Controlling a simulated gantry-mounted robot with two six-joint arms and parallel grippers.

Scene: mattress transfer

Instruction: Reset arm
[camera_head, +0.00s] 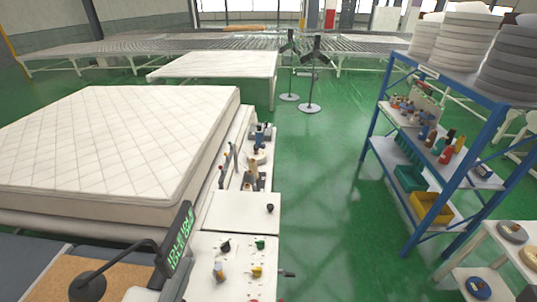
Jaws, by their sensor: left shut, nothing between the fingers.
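At the lower left a dark rounded form with a thin curved bar rises toward a display. My right gripper is not in view. A thick white quilted mattress (110,140) lies flat on a table at the left, beyond the display. No gripper touches it.
A display with green characters (178,240) stands at the lower left. A white machine top (240,212) with several knobs runs beside the mattress. A blue rack (455,178) with bins stands right. Green floor (325,200) is clear between them. Roller conveyors (110,48) lie behind.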

